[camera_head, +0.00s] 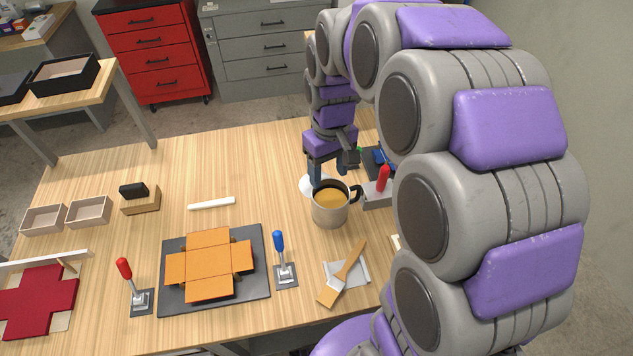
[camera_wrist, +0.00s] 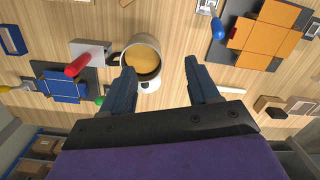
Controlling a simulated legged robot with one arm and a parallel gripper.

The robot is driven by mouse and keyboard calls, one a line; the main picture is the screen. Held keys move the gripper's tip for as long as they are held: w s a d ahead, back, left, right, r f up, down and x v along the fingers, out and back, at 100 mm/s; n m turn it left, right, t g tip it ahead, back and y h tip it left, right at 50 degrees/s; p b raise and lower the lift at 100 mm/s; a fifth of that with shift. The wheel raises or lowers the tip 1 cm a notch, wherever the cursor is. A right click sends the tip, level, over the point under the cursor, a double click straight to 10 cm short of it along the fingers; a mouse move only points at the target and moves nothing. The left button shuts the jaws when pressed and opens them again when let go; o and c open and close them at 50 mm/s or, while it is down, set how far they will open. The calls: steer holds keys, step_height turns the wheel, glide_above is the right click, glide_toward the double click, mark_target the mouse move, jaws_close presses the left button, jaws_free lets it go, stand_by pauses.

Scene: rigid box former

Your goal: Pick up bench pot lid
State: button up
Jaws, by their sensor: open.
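A grey bench pot (camera_head: 330,212) with a side handle and orange-brown contents stands upright on the table; it also shows in the wrist view (camera_wrist: 140,48). A white rounded piece (camera_head: 306,186), which looks like the lid, lies beside the pot, partly hidden by the pot and my gripper. In the wrist view a small part of this white piece (camera_wrist: 149,85) shows at the pot's near edge. My gripper (camera_head: 328,172) points down just behind the pot. Its fingers are apart with nothing held between them, also in the wrist view (camera_wrist: 160,72).
A red-handled clamp (camera_head: 383,178) stands close right of the pot. A blue-handled lever (camera_head: 281,258) and an orange box blank on a dark plate (camera_head: 262,290) are front left. Bare tabletop (camera_head: 260,165) lies left of my gripper.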

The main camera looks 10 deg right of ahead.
steer(key=w+f+n+p, duration=0.1)
steer(key=w+f, duration=0.4)
steer(key=w, duration=0.5)
steer(key=w+f+n+p, duration=0.1)
steer(key=w+f, duration=0.4)
steer(key=w, duration=0.5)
steer(key=shift+t, duration=0.4)
steer(key=f, duration=0.3)
steer(key=f+b, duration=0.1)
steer(key=f, duration=0.3)
steer(key=d+f, duration=0.1)
steer(key=f, duration=0.3)
steer(key=shift+s+f, duration=0.1)
steer(key=shift+f, duration=0.15)
steer(key=shift+s+d+f+b, duration=0.15)
steer(key=shift+f+b, duration=0.3)
steer(key=shift+f, duration=0.85)
steer(key=shift+s+d+f+b, duration=0.1)
steer(key=shift+f+b, duration=0.3)
steer(key=shift+f, duration=0.85)
steer(key=shift+c, duration=0.3)
jaws_close()
